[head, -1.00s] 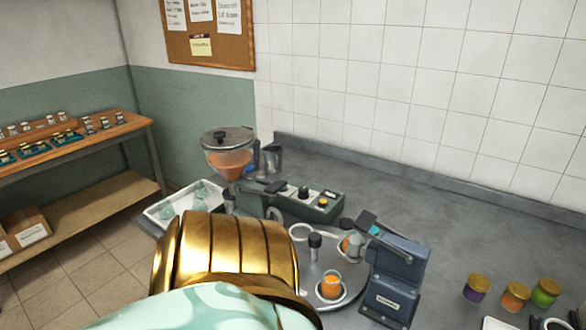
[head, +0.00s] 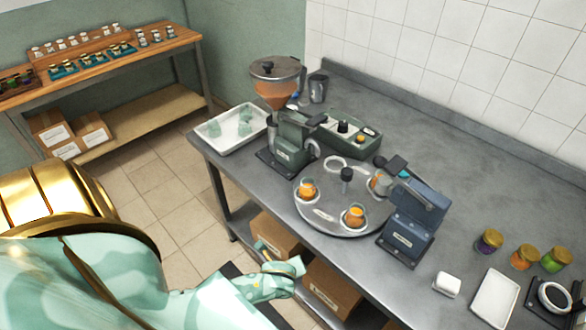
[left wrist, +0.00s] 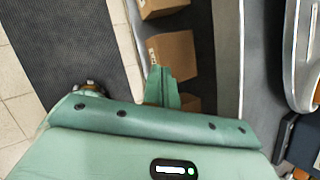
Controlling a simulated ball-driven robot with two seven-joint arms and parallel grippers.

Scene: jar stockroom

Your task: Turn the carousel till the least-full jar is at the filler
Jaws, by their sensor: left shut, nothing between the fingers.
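The round metal carousel (head: 325,216) lies on the counter with a dark upright knob (head: 347,175) at its middle. It bears a front-left jar (head: 307,189), a front jar (head: 354,216) and a back-right jar (head: 377,182), all with orange contents. The back-right jar is partly hidden by the blue machine; I cannot tell which is least full. An empty ring seat (head: 335,163) is at the back. The green filler (head: 290,145) with its hopper (head: 275,85) stands left of the carousel. My left gripper (head: 298,266) is shut and empty, in front of the counter edge, apart from the carousel.
A blue machine (head: 412,215) stands right of the carousel. A white tray (head: 208,130) with greenish jars is at the counter's left end. Several lidded jars, including a purple one (head: 489,241), stand at right. Cardboard boxes (head: 330,290) sit on the shelf below.

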